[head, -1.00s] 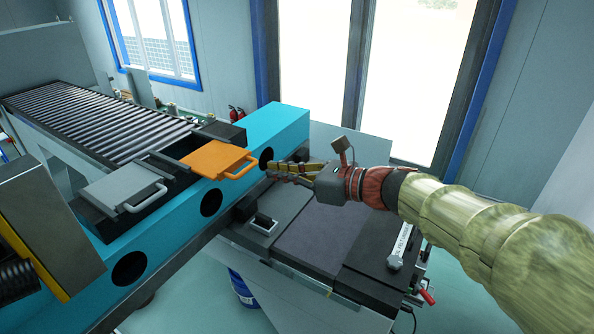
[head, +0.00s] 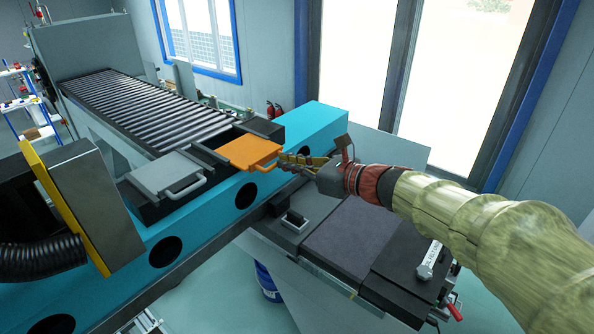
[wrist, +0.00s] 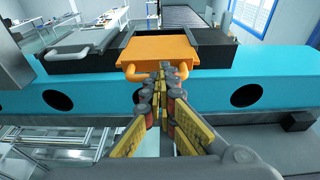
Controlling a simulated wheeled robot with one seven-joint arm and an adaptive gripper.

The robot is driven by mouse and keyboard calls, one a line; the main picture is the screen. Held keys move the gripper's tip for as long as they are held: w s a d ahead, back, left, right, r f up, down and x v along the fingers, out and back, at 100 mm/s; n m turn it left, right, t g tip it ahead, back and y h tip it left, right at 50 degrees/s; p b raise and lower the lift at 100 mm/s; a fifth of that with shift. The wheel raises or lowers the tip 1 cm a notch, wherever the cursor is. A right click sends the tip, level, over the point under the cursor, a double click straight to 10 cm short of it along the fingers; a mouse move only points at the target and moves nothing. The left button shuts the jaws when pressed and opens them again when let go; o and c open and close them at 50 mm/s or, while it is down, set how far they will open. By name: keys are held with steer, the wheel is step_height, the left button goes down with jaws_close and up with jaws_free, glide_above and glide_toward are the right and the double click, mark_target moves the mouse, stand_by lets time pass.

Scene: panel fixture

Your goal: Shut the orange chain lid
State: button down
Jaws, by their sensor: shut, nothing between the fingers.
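The orange chain lid (head: 247,151) lies flat, or nearly so, on the dark top of the blue beam, between dark openings. I cannot tell whether it is fully seated. Its handle (head: 267,164) faces my gripper. My gripper (head: 284,158) is shut and empty, with its fingertips close to the handle. In the wrist view the lid (wrist: 158,49) is straight ahead, and the fingertips (wrist: 162,70) reach the middle of its front edge, between the handle's two ends. The middle of the handle is hidden behind the fingers, so contact cannot be told.
A grey lid (head: 163,172) with its own handle is left of the orange one. The blue beam (head: 215,205) has round dark holes in its side. A roller conveyor (head: 150,110) runs behind. A dark bench (head: 345,240) stands below my arm.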

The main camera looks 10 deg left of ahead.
mark_target(263, 155)
steer(key=x, duration=0.5)
steer(key=r+b+x, duration=0.1)
steer(key=x, duration=0.2)
steer(key=shift+w+a+r, duration=0.2)
steer(key=shift+a+r, duration=0.05)
steer(key=shift+r, duration=0.1)
